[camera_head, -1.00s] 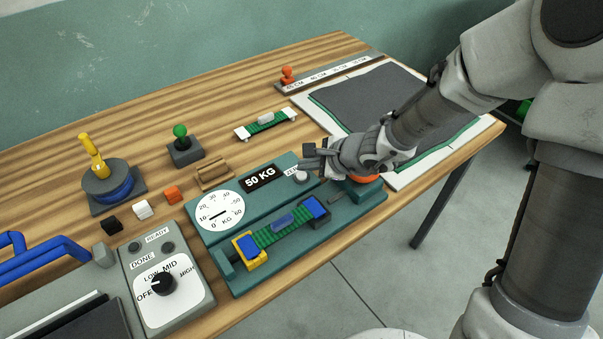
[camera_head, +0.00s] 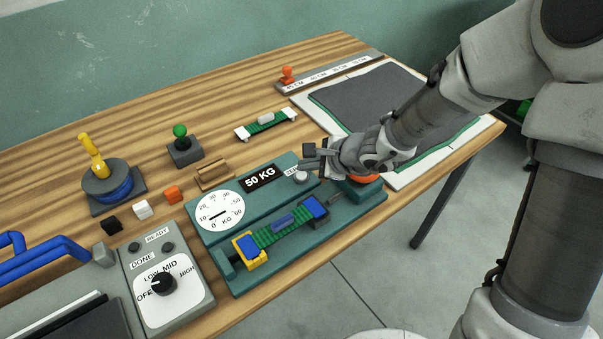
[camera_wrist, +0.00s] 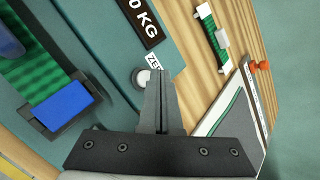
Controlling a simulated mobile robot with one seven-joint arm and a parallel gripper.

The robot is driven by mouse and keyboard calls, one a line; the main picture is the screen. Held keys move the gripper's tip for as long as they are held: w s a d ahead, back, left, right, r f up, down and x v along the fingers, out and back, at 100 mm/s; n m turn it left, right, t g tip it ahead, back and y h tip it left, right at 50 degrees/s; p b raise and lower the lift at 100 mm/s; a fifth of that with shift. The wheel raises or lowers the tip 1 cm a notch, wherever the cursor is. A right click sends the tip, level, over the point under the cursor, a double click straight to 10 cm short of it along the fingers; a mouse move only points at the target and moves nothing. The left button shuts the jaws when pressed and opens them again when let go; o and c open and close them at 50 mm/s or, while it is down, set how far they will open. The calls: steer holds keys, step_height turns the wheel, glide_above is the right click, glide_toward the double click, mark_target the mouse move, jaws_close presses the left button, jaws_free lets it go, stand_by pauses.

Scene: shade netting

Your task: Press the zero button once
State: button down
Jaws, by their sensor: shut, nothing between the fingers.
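The zero button (camera_head: 301,177) is a small pale round button beside a white label, on the teal test machine (camera_head: 262,205). In the wrist view the button (camera_wrist: 142,78) lies just left of my fingertips, partly covered by them. The label beside it reads "ZE", the rest hidden. My gripper (camera_head: 309,164) is shut and empty, its tips close to the button at the machine's right end. In the wrist view the shut fingers (camera_wrist: 158,78) point towards the button's right edge. I cannot tell whether they touch it.
The machine carries a round dial (camera_head: 220,212), a "50 KG" display (camera_head: 263,178) and a green strip between clamps (camera_head: 282,224). An orange-red part (camera_head: 364,179) sits beneath my wrist. A grey control box (camera_head: 166,282) with a knob stands at left.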

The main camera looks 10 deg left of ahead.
mark_target(306, 176)
steer(key=shift+f, duration=0.2)
steer(key=shift+f+b, duration=0.3)
steer(key=shift+b, duration=0.35)
steer(key=shift+f+b, duration=0.5)
steer(key=shift+b, duration=0.15)
stand_by(0.4)
steer(key=shift+r, duration=0.15)
steer(key=shift+r+p, duration=0.7)
steer(key=shift+r, duration=0.1)
steer(key=shift+r+p, duration=2)
steer(key=shift+r, duration=0.55)
